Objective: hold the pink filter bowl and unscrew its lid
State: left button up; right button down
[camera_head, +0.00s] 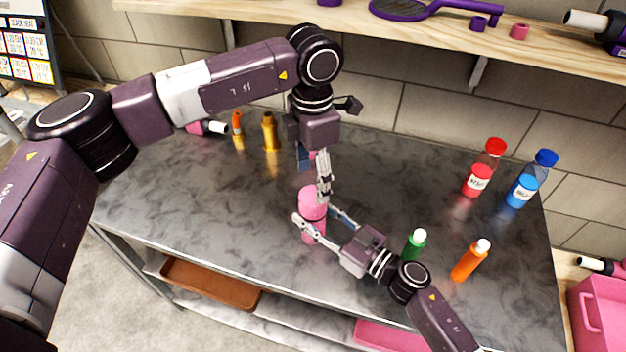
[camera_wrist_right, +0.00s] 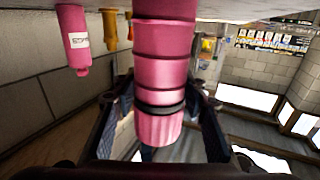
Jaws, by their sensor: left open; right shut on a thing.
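The pink filter bowl (camera_head: 314,229) stands upright near the middle of the dark table, its pink lid (camera_head: 311,196) on top. My right gripper (camera_head: 316,217) comes in from the front right and is shut on the bowl, a finger on each side. The right wrist view is upside down: the bowl (camera_wrist_right: 165,45) hangs from the top, with a black ring (camera_wrist_right: 160,108) and the ribbed lid (camera_wrist_right: 158,130) below it, between my fingers. My left gripper (camera_head: 317,186) is open and points down at the lid's back right. Whether it touches the lid I cannot tell.
A green bottle (camera_head: 415,244) and an orange bottle (camera_head: 468,262) stand close to my right arm. Red (camera_head: 478,180) and blue (camera_head: 524,190) bottles stand at the back right. Gold (camera_head: 270,132) and orange (camera_head: 238,128) items stand at the back left. The table's front left is clear.

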aim_at(313, 196)
pick_arm(q)
jog(key=m, duration=3)
jog(key=shift+f+m, duration=0.35)
jog(key=shift+m, duration=0.15)
notch_tip(313, 196, down, 7)
jog(key=shift+f, duration=0.2)
